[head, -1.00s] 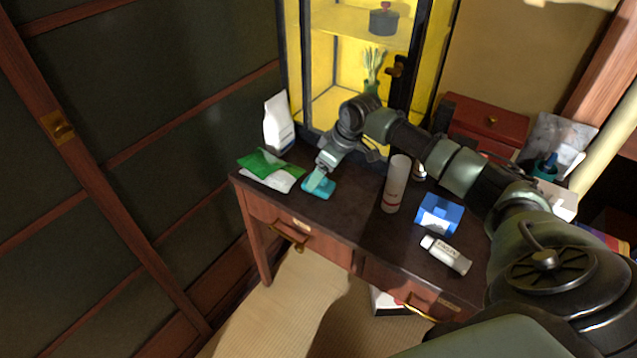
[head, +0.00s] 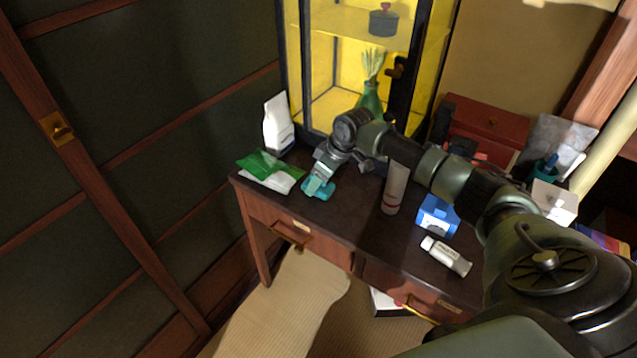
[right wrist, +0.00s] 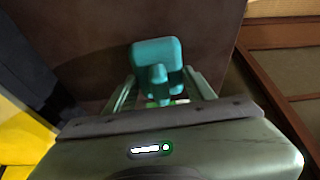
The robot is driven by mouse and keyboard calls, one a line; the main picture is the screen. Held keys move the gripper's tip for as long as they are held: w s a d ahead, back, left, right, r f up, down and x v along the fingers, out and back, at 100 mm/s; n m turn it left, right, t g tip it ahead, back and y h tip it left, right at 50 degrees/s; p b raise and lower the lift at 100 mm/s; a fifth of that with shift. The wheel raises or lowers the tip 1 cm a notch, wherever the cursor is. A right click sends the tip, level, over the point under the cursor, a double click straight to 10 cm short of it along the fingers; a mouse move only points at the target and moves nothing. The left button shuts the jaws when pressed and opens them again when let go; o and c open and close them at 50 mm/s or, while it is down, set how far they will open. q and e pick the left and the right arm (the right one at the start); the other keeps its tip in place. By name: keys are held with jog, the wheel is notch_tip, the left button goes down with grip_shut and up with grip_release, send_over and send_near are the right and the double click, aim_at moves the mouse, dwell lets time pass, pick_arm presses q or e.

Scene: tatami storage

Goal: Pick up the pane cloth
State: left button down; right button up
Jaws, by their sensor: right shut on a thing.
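The pane cloth (head: 327,190) is a teal, folded piece near the left part of the dark desk's front edge. In the right wrist view the cloth (right wrist: 157,56) lies between and just beyond my fingers, with a part of it pinched up. My right gripper (head: 316,184) reaches in from the right and is shut on the cloth, at or very near the desk top. In the right wrist view my right gripper (right wrist: 160,92) has its two fingers on either side of the pinched part. Whether the cloth is clear of the desk I cannot tell. My left gripper is not in view.
A yellow-lit cabinet (head: 335,60) stands behind.

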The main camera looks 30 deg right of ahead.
notch_tip(320, 180, up, 20)
dwell(0.5)
